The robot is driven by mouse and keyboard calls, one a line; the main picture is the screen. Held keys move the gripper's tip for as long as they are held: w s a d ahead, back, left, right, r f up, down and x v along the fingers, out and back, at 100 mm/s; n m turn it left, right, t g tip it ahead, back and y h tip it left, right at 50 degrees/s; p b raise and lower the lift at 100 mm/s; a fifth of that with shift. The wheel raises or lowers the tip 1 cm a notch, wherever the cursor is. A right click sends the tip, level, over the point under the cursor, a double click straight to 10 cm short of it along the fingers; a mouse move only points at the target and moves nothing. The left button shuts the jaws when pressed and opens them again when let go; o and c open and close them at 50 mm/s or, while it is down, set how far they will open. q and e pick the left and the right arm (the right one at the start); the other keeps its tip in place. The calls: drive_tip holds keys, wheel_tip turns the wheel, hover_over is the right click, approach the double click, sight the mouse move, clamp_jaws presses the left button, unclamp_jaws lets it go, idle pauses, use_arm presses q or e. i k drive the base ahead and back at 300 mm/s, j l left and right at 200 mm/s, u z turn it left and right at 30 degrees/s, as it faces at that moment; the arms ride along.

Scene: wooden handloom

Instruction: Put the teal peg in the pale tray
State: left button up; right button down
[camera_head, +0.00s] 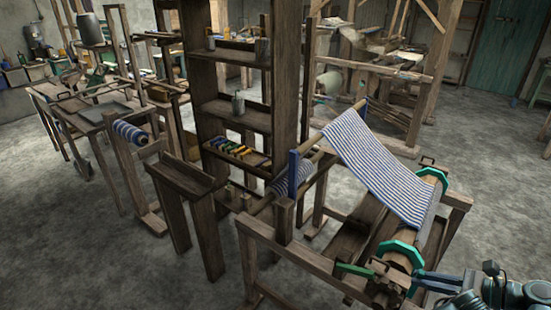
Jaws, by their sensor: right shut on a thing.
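My right gripper (425,282) is at the bottom right, beside the near end of the loom's cloth roller. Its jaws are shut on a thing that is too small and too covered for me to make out. Teal octagonal wheels sit on the roller, a near one (401,253) and a far one (431,177). A green bar (353,270) lies on the loom frame left of the gripper. I cannot clearly make out a separate teal peg or a pale tray. My left gripper is not in view.
The wooden loom frame (292,258) and its striped cloth (378,168) stand close to my right arm. A shelf (237,115) with several coloured items stands behind. A bench with a dark tray (106,112) is at left. The left foreground floor is clear.

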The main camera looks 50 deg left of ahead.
sight(247, 161)
drive_tip(key=k+u, duration=0.15)
drive_tip(key=k, duration=0.3)
drive_tip(key=u, duration=1.4)
drive_tip(key=i+j+u, duration=0.2)
drive_tip(key=i+j, duration=2.25)
drive_tip(key=j, duration=0.1)
